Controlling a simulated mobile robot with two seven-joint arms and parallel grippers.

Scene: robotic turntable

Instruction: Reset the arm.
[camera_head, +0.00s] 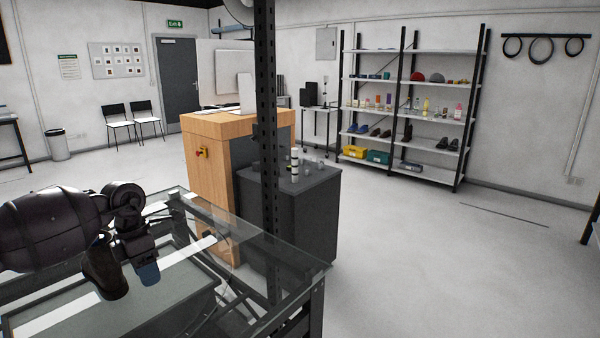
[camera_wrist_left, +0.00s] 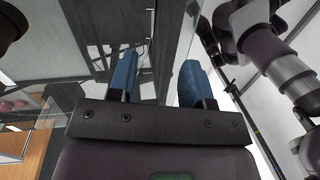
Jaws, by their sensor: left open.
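My left arm comes in from the left in the head view, and its gripper (camera_head: 147,270) points down over the glass-topped table (camera_head: 285,248). One blue finger pad shows there. In the left wrist view the gripper (camera_wrist_left: 160,78) has its two blue fingers spread apart, with nothing held between them. A dark brown rounded object (camera_head: 105,275) is beside the gripper in the head view; I cannot tell what it is or whether it touches the finger. My right gripper is not in view.
A black perforated post (camera_head: 266,150) rises beside the glass table. Behind it stand a dark cabinet (camera_head: 300,220) with small items on top and a wooden counter (camera_head: 212,160). A shelf rack (camera_head: 415,117) with shoes and bottles is at the back. The floor at right is clear.

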